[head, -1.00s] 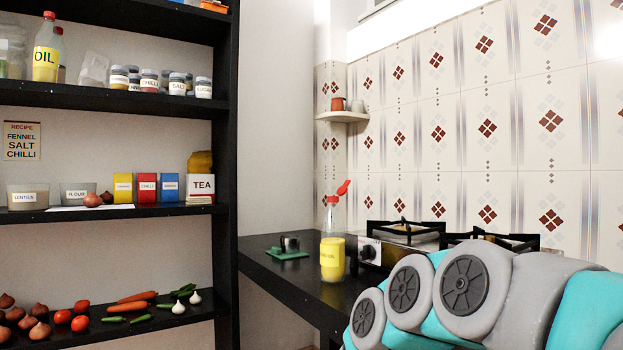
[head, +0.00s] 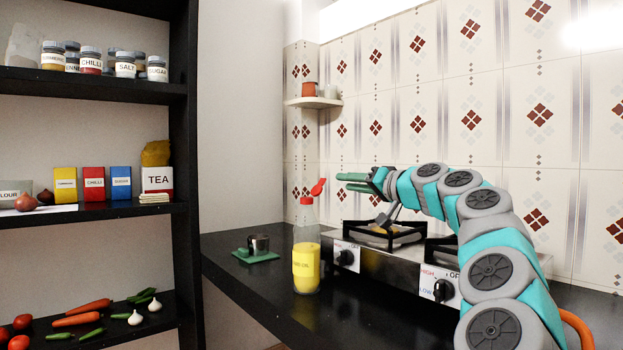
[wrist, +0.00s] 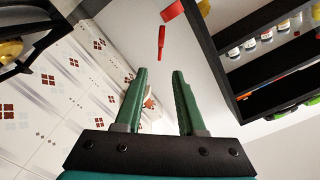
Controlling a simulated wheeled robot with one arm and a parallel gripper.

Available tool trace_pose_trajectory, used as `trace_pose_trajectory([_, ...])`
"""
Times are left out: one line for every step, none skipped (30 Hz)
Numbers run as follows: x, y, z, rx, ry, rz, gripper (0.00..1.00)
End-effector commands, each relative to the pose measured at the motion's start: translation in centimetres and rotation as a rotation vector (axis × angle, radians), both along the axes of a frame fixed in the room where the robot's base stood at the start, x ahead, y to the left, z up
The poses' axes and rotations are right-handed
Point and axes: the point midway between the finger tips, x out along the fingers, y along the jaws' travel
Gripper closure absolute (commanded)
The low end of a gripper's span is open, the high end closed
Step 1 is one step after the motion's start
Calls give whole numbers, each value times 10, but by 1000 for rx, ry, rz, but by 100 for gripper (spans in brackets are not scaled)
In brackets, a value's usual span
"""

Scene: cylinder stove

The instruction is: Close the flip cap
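A clear bottle (head: 306,262) with a yellow oil label stands upright on the black counter. Its red flip cap (head: 318,187) is open, with the lid raised and leaning to the right above the neck. My gripper (head: 353,181) is to the right of the lid at about its height, with the fingers pointing left and a gap between them and the lid in the picture. In the wrist view my gripper (wrist: 160,73) is open and empty. The red lid (wrist: 161,42) shows ahead of the fingertips. The bottle's body is not seen clearly there.
A gas stove (head: 395,255) with black grates and knobs stands right of the bottle, below my arm. A black shelf (head: 185,165) with food stands further left. A small corner shelf (head: 313,102) hangs behind.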

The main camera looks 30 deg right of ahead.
Motion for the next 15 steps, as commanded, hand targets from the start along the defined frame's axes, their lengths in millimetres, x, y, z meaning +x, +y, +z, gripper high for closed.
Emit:
trace_pose_trajectory([1, -3, 1, 1, -3, -5, 61])
trace_pose_trajectory([2, -3, 1, 1, -3, -7, 61])
trace_pose_trajectory([4, -3, 1, 1, -3, -6, 61])
trace_pose_trajectory([6, -2, 1, 1, -3, -5, 61])
trace_pose_trajectory([9, -1, 1, 1, -2, -4, 61])
trace_pose_trajectory([14, -1, 0, 1, -1, -3, 61])
trace_pose_trajectory([18, 0, 0, 1, 0, -4, 61])
trace_pose_trajectory([22, 1, -1, 1, 3, -3, 61])
trace_pose_trajectory([28, 2, -1, 0, 3, -3, 61])
trace_pose_trajectory([32, 3, -1, 0, 2, -3, 61])
trace_pose_trajectory([35, 3, 0, 0, 1, -3, 61])
trace_pose_trajectory([40, 3, 1, 0, 0, -4, 61])
trace_pose_trajectory([43, 4, 1, -1, -1, -4, 61])
trace_pose_trajectory([47, 4, 1, -1, -1, -4, 61])
trace_pose_trajectory([52, 5, 1, -1, 0, -4, 61])
